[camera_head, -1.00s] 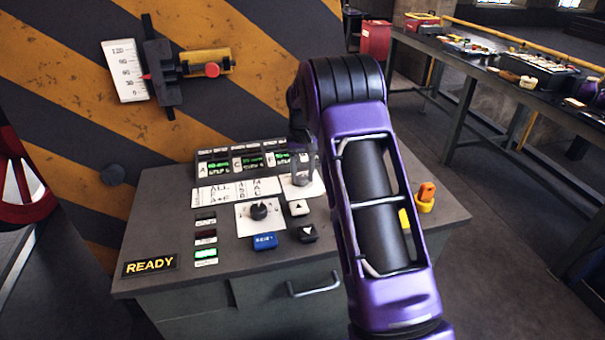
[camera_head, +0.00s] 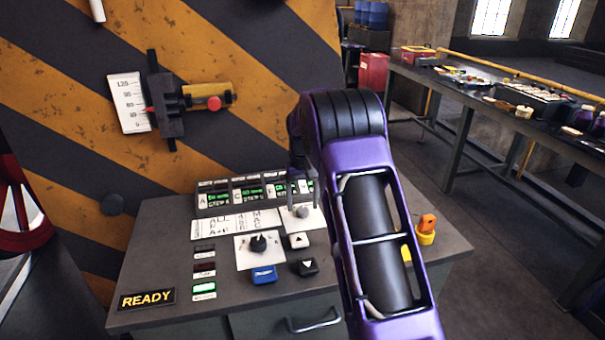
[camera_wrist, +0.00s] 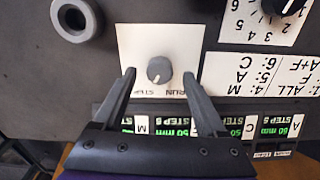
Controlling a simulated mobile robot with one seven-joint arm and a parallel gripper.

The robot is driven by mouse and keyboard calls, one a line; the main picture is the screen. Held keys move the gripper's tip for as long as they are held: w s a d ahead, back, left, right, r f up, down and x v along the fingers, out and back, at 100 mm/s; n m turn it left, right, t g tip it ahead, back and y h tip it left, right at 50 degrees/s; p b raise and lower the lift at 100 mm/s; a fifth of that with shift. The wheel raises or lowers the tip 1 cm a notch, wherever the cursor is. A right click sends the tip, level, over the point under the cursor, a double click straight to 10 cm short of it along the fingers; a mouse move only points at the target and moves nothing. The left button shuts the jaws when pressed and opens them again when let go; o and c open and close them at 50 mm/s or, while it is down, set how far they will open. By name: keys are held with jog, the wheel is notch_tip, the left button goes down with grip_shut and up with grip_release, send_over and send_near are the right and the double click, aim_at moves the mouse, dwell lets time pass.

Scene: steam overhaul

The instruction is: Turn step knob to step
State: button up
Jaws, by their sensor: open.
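The step knob (camera_wrist: 160,70) is a small grey round knob on a white plate (camera_wrist: 136,44), with STEP and RUN printed upside down in the wrist view. Its exact pointer direction is hard to tell. In the head view the knob (camera_head: 303,211) sits at the back right of the control desk. My gripper (camera_wrist: 158,75) is open, with one dark finger on each side of the knob and gaps to it in the picture. Contact and height above the plate cannot be told. In the head view my gripper (camera_head: 302,187) is partly hidden by my purple arm.
A numbered selector knob (camera_head: 258,242), a blue button (camera_head: 264,277) and two arrow buttons sit nearby on the desk (camera_head: 160,240). A row of green displays (camera_head: 251,191) stands right behind.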

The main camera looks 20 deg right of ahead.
aim_at(302, 209)
notch_tip(302, 209, up, 16)
dwell(0.3)
jog(key=shift+f, duration=0.1)
